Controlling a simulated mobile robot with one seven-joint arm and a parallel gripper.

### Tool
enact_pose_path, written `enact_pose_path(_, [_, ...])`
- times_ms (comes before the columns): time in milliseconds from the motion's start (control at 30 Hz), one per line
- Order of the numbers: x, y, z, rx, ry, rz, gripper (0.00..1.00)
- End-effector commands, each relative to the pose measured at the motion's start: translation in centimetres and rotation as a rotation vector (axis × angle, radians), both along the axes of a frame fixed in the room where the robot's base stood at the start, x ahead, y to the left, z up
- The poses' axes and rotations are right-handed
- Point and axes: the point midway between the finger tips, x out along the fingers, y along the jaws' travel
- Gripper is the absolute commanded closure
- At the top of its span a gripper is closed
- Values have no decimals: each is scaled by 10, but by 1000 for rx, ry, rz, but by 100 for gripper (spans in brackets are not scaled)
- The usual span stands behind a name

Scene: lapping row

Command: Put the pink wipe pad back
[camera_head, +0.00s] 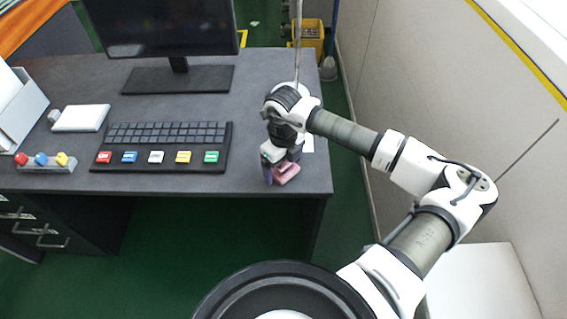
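The pink wipe pad (287,173) is at the right front part of the dark desk (240,181), close to the front edge. My gripper (276,172) points down at the pad, and its end overlaps the pad in this view. A dark finger shows just left of the pad. The other finger is hidden or too small to make out. I cannot tell whether the fingers are closed on the pad or whether it touches the desk.
A black keyboard (165,133) with coloured buttons (156,157) lies left of my gripper. A monitor (165,25) stands behind it. A white box (80,118) and a holder (45,167) with coloured knobs are at the left. A wall (430,80) runs along the right.

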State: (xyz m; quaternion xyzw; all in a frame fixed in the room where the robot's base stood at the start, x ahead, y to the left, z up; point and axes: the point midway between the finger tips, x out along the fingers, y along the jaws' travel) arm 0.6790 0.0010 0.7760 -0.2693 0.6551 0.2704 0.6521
Motion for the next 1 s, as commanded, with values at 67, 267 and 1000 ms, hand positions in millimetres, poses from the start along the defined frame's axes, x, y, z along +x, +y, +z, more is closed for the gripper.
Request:
enact_pose_path(67, [0, 0, 0, 0, 0, 0, 11])
enact_pose_path(267, [0, 0, 3, 1, 1, 0, 11])
enact_pose_path(1000, [1, 0, 119, 0, 0, 0, 11])
